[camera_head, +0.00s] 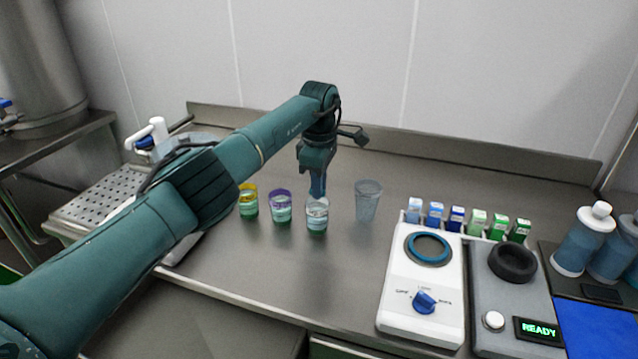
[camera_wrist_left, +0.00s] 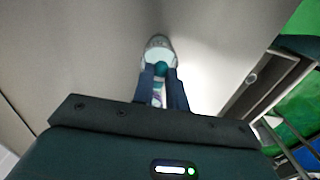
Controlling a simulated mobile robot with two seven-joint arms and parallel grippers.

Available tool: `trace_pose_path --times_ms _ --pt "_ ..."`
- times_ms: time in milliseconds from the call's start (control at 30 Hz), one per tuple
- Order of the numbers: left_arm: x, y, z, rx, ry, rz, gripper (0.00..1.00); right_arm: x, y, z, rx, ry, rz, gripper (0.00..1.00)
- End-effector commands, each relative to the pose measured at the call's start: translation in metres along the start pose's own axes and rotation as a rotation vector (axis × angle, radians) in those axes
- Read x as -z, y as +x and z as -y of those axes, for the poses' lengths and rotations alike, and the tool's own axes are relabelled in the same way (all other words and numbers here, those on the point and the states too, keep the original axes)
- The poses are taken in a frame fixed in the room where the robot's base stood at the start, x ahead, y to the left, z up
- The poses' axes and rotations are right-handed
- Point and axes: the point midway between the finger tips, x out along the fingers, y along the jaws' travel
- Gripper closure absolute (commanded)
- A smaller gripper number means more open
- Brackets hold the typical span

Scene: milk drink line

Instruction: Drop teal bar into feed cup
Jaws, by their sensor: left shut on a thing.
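My left gripper (camera_head: 318,192) points down over a small clear cup (camera_head: 317,216) with a pale rim and green contents low in it. The gripper is shut on a small teal piece, seemingly the teal bar (camera_wrist_left: 160,69), which shows between the fingertips in the left wrist view. The fingers hide most of the bar. A cup's pale rim (camera_wrist_left: 158,43) lies just beyond the fingertips there. I cannot tell whether the bar is inside the rim or above it. No label shows which cup is the feed cup. My right gripper is out of view.
A yellow-rimmed cup (camera_head: 249,203) and a purple-rimmed cup (camera_head: 280,207) stand left of the gripper. A taller empty clear cup (camera_head: 368,201) stands to its right. Farther right are a white dial device (camera_head: 421,290), several small cartons (camera_head: 457,218) and a grey device (camera_head: 500,290) reading READY.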

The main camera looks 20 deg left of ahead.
Motion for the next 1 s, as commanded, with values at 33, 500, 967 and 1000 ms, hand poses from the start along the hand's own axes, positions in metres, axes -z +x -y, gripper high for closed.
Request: trace_pose_path --times_ms 33,500,967,1000 --pt "0.000 0.000 0.000 0.000 0.000 0.000 1.00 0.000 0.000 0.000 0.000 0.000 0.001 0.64" --pt "0.000 0.000 0.000 0.000 0.000 0.000 0.60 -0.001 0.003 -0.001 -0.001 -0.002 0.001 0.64" --pt "0.001 -0.054 -0.001 -0.006 -0.001 -0.001 0.60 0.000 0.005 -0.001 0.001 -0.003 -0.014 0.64" --pt "0.000 -0.064 -0.001 -0.005 -0.002 -0.001 0.60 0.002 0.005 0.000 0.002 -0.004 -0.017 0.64"
